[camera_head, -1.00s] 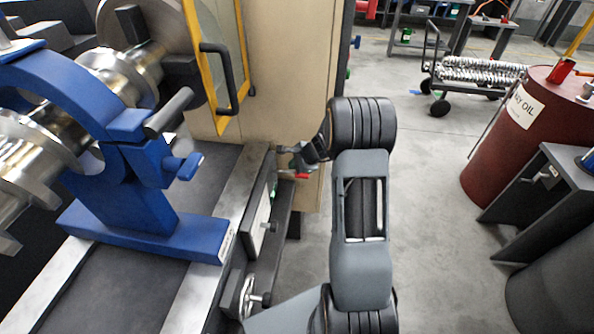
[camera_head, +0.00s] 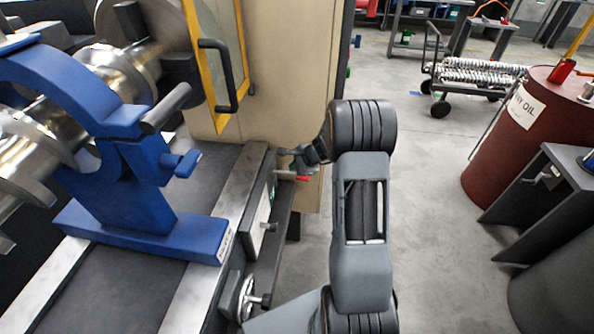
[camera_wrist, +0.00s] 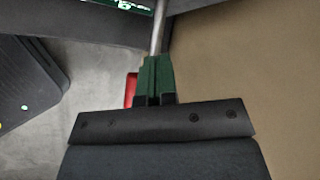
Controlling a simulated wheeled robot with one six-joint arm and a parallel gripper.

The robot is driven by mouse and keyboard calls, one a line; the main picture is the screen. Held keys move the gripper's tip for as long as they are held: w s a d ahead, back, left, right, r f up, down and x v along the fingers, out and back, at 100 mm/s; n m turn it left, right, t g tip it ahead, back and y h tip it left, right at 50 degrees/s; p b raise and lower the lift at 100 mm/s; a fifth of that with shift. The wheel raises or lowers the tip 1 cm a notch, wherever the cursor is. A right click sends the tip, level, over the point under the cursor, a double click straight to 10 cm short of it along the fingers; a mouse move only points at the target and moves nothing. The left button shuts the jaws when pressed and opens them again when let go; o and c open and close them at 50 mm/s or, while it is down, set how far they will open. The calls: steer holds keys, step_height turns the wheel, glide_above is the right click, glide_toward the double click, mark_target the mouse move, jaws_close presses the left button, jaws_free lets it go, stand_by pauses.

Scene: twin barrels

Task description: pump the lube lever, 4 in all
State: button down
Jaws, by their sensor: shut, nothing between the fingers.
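The lube lever shows as a thin metal rod (camera_wrist: 159,28) with a red grip (camera_wrist: 131,89) in the wrist view. In the head view its red grip (camera_head: 303,178) sticks out from the end of the machine bed, just below my gripper (camera_head: 288,151). In the wrist view my gripper (camera_wrist: 157,62) has its green fingers together, with nothing between them. The fingers overlap the rod and partly cover the red grip. I cannot tell whether they touch the lever.
A blue steady rest (camera_head: 135,205) holds a shiny crankshaft (camera_head: 40,135) on the bed at left. A beige cabinet (camera_head: 290,80) stands behind the lever. A handwheel (camera_head: 248,298) sits below. A dark red oil barrel (camera_head: 530,135) stands right; floor between is open.

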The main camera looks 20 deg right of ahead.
mark_target(292, 174)
steer(key=shift+s+d+f+b, duration=0.1)
steer(key=shift+f+b, duration=0.55)
steer(key=shift+f, duration=0.1)
stand_by(0.5)
steer(key=shift+r, duration=0.1)
stand_by(0.5)
steer(key=shift+a+r+p, duration=0.15)
steer(key=shift+r+p, duration=0.55)
steer(key=shift+r, duration=0.2)
steer(key=shift+a+r+p, duration=0.1)
steer(key=shift+r+p, duration=0.55)
steer(key=shift+r, duration=0.25)
steer(key=shift+w+r, duration=0.15)
steer(key=shift+w, duration=0.05)
steer(key=r+p, duration=0.2)
steer(key=r, duration=0.1)
steer(key=r+p, duration=0.1)
steer(key=shift+w+a+r+p, duration=0.15)
steer(key=shift+a+r+p, duration=0.15)
steer(key=shift+r+p, duration=0.1)
steer(key=shift+f, duration=0.1)
